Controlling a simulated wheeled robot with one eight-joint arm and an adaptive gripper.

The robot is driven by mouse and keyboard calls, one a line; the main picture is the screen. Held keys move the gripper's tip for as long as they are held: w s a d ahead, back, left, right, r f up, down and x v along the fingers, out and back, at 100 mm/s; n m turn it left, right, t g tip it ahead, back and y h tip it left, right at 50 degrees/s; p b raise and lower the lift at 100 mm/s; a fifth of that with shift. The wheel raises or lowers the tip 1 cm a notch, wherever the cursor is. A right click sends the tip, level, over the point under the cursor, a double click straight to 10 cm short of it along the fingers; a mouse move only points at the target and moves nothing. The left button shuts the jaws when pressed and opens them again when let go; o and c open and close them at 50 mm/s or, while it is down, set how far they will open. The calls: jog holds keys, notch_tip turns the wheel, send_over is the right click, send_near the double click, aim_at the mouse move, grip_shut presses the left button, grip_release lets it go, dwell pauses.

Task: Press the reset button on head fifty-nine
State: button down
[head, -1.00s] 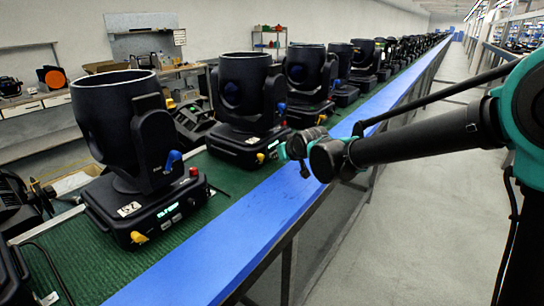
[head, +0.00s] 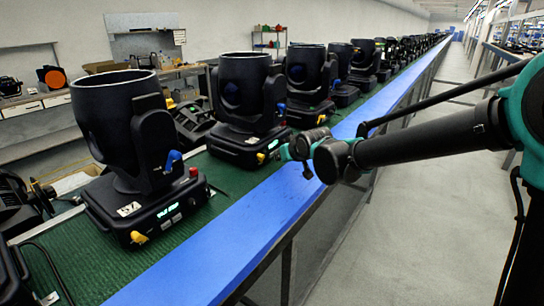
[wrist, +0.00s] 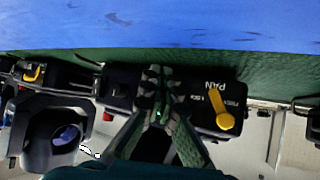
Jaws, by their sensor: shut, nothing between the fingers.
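Black moving-head lamps stand in a row on the green belt. The nearest lamp (head: 120,120) has a white number tag (head: 129,209), a lit display (head: 168,210) and a yellow lever (head: 138,237); the tag is too small to read surely. The second lamp (head: 243,95) stands behind it. My gripper (head: 292,152) is beside the second lamp's base, over the blue rail. In the wrist view my gripper (wrist: 156,82) is shut and empty in front of a lamp base (wrist: 200,92) marked PAN LOCK, with a yellow lever (wrist: 222,112). I cannot make out a reset button or fifty-nine.
The blue rail (head: 215,265) runs along the belt's front edge. The green belt (head: 85,265) shows between lamps. More lamps (head: 305,85) recede into the distance. The grey aisle floor (head: 420,220) on the right is clear. Benches stand along the left wall.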

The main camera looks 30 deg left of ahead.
aim_at(293, 172)
jog(key=shift+d, duration=0.2)
jog(key=shift+s+d, duration=0.15)
jog(key=shift+d, duration=1.1)
jog(key=shift+s+d, duration=0.1)
jog(key=shift+d, duration=1.1)
